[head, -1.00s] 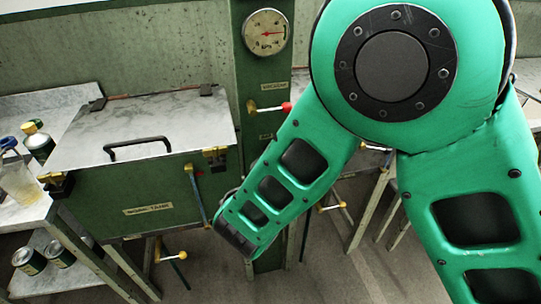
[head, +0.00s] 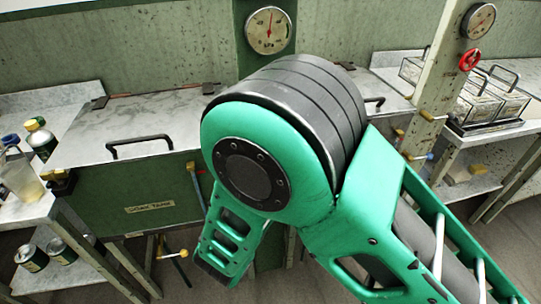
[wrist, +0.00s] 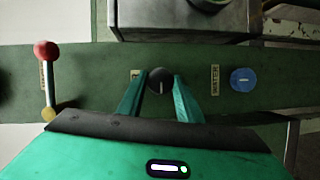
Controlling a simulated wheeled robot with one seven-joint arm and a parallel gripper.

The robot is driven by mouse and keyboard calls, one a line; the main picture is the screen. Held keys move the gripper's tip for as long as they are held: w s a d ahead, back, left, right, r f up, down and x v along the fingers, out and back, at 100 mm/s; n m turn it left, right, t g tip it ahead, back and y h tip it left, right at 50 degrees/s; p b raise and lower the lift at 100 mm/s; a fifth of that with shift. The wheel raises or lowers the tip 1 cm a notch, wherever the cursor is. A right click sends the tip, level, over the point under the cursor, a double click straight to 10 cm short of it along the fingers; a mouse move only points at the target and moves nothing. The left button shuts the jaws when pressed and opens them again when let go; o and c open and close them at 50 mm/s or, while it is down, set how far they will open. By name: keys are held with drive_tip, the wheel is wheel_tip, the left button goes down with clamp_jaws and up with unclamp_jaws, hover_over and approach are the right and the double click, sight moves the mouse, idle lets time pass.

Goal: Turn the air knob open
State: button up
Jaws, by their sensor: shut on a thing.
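The air knob (wrist: 160,80) looks like a small round dark knob with a pale mark, on a green panel in the wrist view. My gripper (wrist: 160,84) is shut on it, with one green finger at each side. A label left of the knob is partly hidden by the left finger, so I cannot read it. In the head view, my arm hides the knob and the gripper.
A blue knob (wrist: 243,80) sits right of my gripper. A red-tipped lever (wrist: 47,80) stands out at the left. A gauge (head: 270,30) is on the green post. A lidded green tank (head: 125,190) stands left of my arm.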

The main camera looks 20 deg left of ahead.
drive_tip(key=shift+d+f, duration=0.2)
drive_tip(key=o, duration=1)
drive_tip(key=shift+o, duration=0.2)
drive_tip(key=shift+a+r, duration=0.1)
drive_tip(key=shift+s, duration=0.1)
drive_tip(key=s+d+r, duration=0.1)
drive_tip(key=s, duration=0.9)
drive_tip(key=shift+s+d, duration=0.15)
drive_tip(key=shift+d, duration=0.2)
drive_tip(key=shift+r, duration=0.1)
